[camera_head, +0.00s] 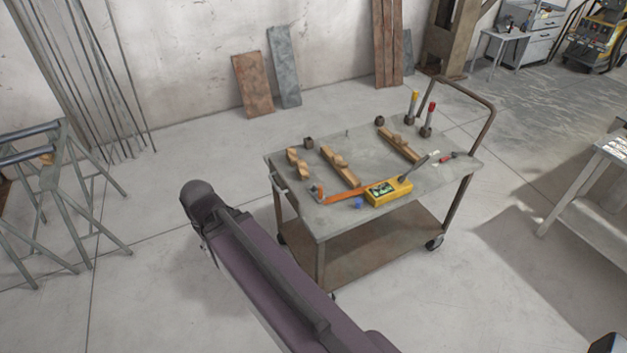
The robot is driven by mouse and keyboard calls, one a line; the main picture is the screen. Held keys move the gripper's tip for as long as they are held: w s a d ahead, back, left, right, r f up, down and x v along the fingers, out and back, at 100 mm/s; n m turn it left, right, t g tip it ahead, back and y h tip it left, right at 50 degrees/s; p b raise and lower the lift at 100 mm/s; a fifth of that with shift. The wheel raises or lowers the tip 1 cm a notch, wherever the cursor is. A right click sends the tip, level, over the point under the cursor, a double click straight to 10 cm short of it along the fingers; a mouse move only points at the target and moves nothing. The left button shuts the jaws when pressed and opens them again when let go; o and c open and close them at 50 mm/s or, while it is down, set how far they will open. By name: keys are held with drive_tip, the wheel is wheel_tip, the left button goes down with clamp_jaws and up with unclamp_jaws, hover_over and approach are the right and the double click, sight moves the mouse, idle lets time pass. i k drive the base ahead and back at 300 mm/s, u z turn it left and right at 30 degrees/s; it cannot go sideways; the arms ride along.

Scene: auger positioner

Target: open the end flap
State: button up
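A yellow box (388,191) with a dark printed label lies near the front edge of a grey metal cart's top (350,219). It may be the thing with the end flap, but it is too small here to make out a flap or whether it is open or shut. A purple and dark arm part, which seems to be mine, crosses the lower middle of the picture in front of the cart. My gripper is not visible.
Wooden pieces (340,167), an orange tool (343,196), a blue item (358,203) and red- and yellow-topped tools (428,118) crowd the cart. Metal trestles (62,190) stand left, a table (603,165) right. Floor between is clear.

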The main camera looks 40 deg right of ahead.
sight(291, 197)
drive_tip(key=z, duration=0.7)
drive_tip(key=i, duration=0.95)
drive_tip(key=u, duration=0.2)
